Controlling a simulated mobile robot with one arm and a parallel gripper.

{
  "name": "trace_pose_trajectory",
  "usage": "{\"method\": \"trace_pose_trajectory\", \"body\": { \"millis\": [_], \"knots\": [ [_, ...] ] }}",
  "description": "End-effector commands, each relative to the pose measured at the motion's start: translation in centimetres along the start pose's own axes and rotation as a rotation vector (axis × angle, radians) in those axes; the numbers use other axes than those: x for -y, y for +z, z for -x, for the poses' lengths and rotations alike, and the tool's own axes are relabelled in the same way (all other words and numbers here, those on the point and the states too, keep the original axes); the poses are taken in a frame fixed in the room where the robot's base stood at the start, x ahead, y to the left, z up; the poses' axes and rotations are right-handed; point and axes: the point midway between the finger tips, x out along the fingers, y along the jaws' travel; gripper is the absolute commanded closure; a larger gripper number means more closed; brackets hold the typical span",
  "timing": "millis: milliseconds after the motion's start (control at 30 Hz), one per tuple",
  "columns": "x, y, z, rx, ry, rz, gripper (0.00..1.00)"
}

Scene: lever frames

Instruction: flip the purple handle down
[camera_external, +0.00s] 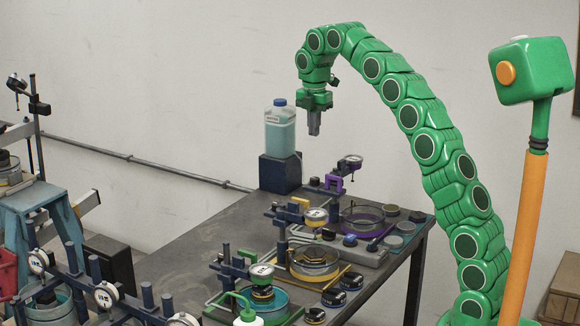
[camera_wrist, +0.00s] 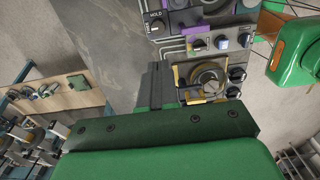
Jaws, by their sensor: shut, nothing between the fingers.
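The purple handle (camera_external: 333,184) appears as a purple bracket beside a gauge at the far end of the dark workbench (camera_external: 190,240). A purple part also shows at the top of the wrist view (camera_wrist: 197,27), but I cannot tell whether it is the same handle. My gripper (camera_external: 314,131) hangs fingers-down, above and to the left of the purple handle in the outside view, apart from it. Its fingers (camera_wrist: 155,80) are shut with nothing between them. The handle's exact tilt is too small to tell.
A jug of pale blue liquid (camera_external: 280,132) stands on a dark block (camera_external: 280,173) left of my gripper. Yellow (camera_external: 314,262) and teal (camera_external: 262,297) fixtures with gauges line the bench nearer the camera. The bench's left part is mostly clear.

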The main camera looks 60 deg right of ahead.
Motion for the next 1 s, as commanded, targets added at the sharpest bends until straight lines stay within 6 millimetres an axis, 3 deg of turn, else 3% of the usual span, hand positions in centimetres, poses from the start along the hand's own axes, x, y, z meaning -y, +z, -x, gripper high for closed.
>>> {"method": "trace_pose_trajectory", "body": {
  "millis": [467, 1000],
  "knots": [
    [0.1, 0.0, -5.0, -0.001, -0.003, 0.001, 1.0],
    [0.2, -0.1, -12.1, -0.002, -0.005, 0.0, 1.0]
  ]
}}
